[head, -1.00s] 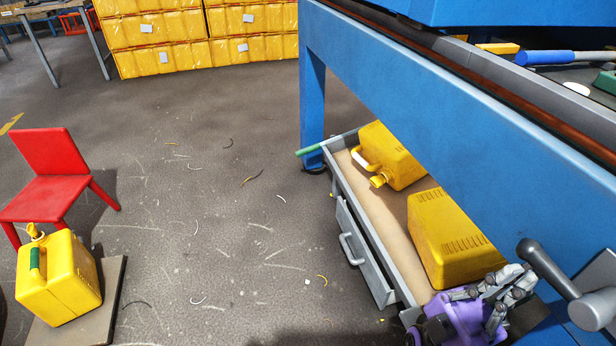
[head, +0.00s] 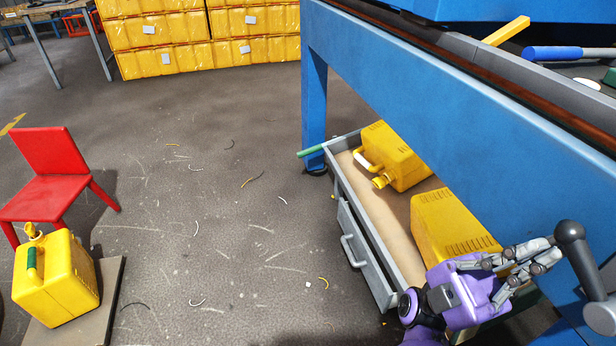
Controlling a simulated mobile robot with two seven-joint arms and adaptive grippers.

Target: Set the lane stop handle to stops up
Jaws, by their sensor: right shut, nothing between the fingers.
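The lane stop handle (head: 586,268) is a dark grey lever with a round knob, on a hub at the right edge, on the front of the blue frame. It stands near upright, leaning a little left, knob on top. My right gripper (head: 548,256), on a purple wrist, is shut and empty. Its fingertips are just left of the lever below the knob; I cannot tell if they touch it. A yellow bar (head: 507,31) at the upper right is tilted up above the grey rail. My left gripper is not in view.
An open drawer (head: 395,235) under the blue frame (head: 440,110) holds two yellow jerry cans (head: 395,157). Another yellow can (head: 58,280) stands on a board at the lower left by a red chair (head: 50,175). Open floor lies between.

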